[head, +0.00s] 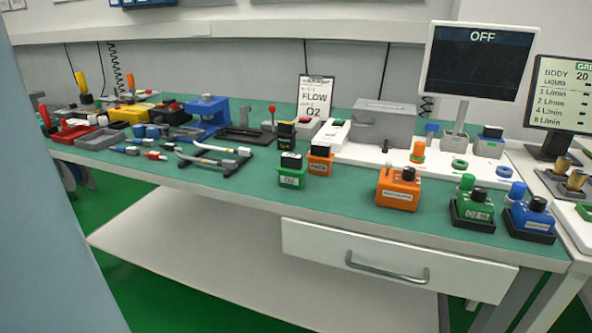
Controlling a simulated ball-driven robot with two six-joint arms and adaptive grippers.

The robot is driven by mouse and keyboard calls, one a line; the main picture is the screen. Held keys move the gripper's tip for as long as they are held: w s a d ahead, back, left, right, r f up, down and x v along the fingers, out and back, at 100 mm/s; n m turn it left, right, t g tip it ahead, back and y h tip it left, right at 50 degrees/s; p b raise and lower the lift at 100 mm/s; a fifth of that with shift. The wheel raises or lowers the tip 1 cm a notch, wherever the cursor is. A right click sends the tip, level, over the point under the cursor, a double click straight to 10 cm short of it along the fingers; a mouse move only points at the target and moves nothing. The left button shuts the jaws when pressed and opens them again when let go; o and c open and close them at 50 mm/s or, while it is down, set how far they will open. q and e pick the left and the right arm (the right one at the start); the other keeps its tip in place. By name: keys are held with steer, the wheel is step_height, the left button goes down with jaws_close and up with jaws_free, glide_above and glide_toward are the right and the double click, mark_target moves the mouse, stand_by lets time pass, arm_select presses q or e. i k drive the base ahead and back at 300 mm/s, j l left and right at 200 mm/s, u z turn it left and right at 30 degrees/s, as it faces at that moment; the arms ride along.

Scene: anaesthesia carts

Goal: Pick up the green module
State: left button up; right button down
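Two green modules stand upright on the green-topped workbench (240,160). One green module (291,179) with a black cap and a white label stands near the middle of the bench, just left of a smaller orange module (319,163). The other green module (474,209) has a green knob and a black knob and sits in a black holder (472,224) near the right front edge. Neither of my grippers shows in the head view.
A large orange module (398,190) and a blue module (531,216) flank the right green one. Tools and hoses (215,158) crowd the left side. Two monitors (478,62) stand at the back right. A drawer (380,258) is under the bench. Bare bench lies in front of the left green module.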

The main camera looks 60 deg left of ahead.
mark_target(291, 169)
steer(key=u, duration=1.8)
